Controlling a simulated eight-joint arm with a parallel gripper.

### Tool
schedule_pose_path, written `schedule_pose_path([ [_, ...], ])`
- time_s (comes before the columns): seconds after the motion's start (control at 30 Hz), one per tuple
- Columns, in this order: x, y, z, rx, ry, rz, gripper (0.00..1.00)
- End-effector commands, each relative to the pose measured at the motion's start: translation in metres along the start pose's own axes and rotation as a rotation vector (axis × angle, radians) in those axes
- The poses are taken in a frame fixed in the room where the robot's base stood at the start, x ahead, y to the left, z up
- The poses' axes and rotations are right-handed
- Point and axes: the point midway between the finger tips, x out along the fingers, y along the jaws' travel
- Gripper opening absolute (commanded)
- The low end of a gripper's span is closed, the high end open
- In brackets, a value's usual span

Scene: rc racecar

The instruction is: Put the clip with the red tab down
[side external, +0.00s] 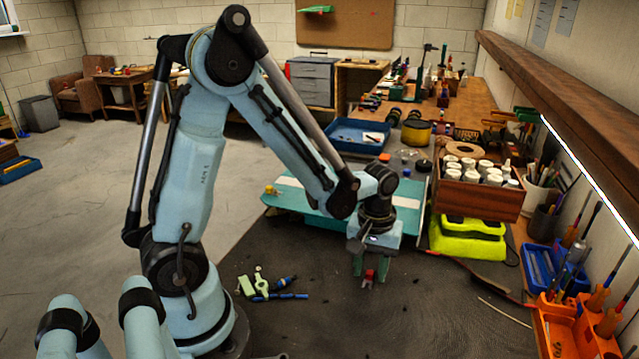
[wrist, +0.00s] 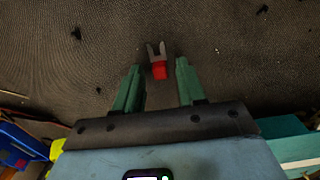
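The clip with the red tab (side external: 369,274) is at the dark mat, between and just below my fingertips in the side view. In the wrist view the clip (wrist: 159,68) shows a red tab toward me and two grey prongs pointing away. My gripper (side external: 370,268) points down over the mat. In the wrist view my gripper (wrist: 158,72) has its two green fingers apart, with a gap on each side of the clip. No finger visibly touches it. The clip appears to lie on the mat.
A light green clip-like part (side external: 247,285) and blue pieces (side external: 285,295) lie on the mat (side external: 420,320) to the left. A teal car body (side external: 310,205) is behind. Yellow-green boxes (side external: 466,240) and an orange tool holder (side external: 565,325) stand right. Small dark bits dot the mat.

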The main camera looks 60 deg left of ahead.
Motion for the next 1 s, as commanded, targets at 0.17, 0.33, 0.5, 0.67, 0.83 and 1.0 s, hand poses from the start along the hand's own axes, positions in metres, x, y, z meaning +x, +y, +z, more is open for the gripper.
schedule_pose_path([
  [0.17, -0.003, 0.0, 0.0, 0.0, 0.0, 0.0, 0.4],
  [0.33, -0.018, 0.0, 0.0, 0.0, 0.0, 0.0, 0.4],
  [0.5, -0.043, 0.0, 0.0, 0.0, 0.0, 0.0, 0.4],
  [0.67, -0.067, -0.001, 0.001, 0.0, 0.0, 0.0, 0.4],
  [0.83, -0.092, 0.0, 0.0, 0.0, 0.0, 0.0, 0.4],
  [1.0, -0.111, 0.0, 0.0, 0.0, 0.0, 0.0, 0.4],
])
